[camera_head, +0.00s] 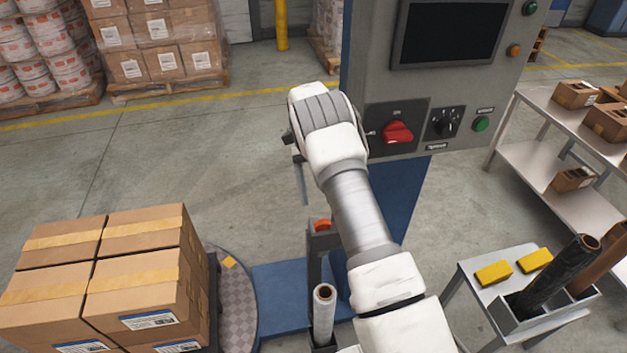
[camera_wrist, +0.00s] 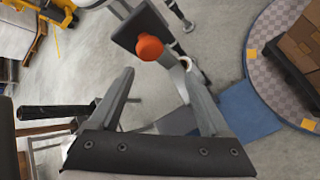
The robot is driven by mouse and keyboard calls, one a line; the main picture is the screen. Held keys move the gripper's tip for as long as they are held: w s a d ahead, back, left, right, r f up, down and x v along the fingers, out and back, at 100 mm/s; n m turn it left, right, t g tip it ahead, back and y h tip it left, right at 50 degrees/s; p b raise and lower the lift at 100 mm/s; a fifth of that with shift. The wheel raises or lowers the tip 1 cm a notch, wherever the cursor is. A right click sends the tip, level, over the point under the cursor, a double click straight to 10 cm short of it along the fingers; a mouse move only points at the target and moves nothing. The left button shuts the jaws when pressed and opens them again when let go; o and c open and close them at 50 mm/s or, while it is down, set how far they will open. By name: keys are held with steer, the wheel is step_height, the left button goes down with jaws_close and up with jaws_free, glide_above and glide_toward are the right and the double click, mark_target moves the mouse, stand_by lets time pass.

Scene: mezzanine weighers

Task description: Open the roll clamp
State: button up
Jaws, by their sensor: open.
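An orange-red knob (camera_head: 322,225), which looks like the roll clamp's handle, sits on top of a dark upright carriage (camera_head: 315,258). It also shows in the wrist view as a round orange knob (camera_wrist: 149,48) on a dark plate (camera_wrist: 125,38). A film roll (camera_head: 324,308) stands upright on the carriage, below the knob in the head view. My gripper (camera_wrist: 159,72) is open and empty, with the knob beyond its fingertips and not touched. In the head view my arm hides most of the gripper; one finger (camera_head: 303,185) shows above the knob.
A grey control cabinet (camera_head: 460,75) with a red switch (camera_head: 398,132) stands behind my arm. Stacked cartons (camera_head: 105,270) sit on the round turntable (camera_head: 232,290) at left. A small table (camera_head: 475,285) with yellow blocks and dark rolls is at right. Open floor lies at left-centre.

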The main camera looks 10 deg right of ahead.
steer(key=shift+v, duration=2)
